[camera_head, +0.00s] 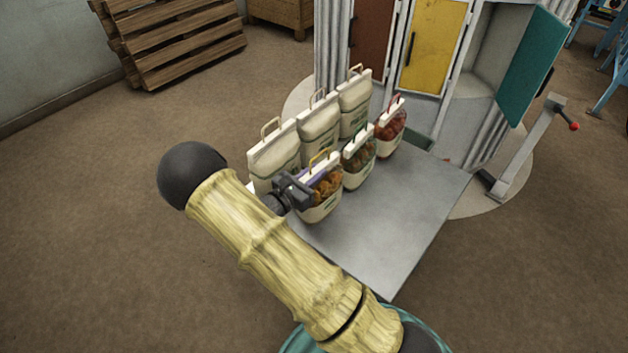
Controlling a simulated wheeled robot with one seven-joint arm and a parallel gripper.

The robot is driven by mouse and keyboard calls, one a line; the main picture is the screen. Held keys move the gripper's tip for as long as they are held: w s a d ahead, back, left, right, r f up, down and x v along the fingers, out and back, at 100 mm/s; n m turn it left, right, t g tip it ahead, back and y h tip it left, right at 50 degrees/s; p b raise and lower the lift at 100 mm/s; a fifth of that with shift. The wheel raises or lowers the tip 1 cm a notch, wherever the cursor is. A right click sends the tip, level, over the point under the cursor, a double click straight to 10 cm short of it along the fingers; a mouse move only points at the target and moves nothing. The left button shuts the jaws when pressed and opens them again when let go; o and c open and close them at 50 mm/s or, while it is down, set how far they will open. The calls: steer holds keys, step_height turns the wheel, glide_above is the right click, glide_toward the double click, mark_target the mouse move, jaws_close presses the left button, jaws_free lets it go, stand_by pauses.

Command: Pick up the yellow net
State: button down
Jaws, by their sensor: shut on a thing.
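The yellow net (324,187) is a small sack with a yellow handle, orange contents behind a mesh front and a white base. It stands upright at the near end of the front row on a grey platform (385,225). My gripper (297,190) is at the upper left side of this net and is shut on it. The fingers and the net's left edge overlap, so the exact grip is hidden. The net seems to rest on the platform, though its contact is hard to see.
A net with a green handle (358,166) and one with a red handle (391,133) stand farther along the row. Pale sacks (275,157) stand close behind. Cabinet doors (435,45) rise at the back. The platform's right side is clear.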

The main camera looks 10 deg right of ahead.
mark_target(314, 158)
step_height(314, 158, up, 8)
steer(key=shift+f, duration=0.15)
stand_by(0.7)
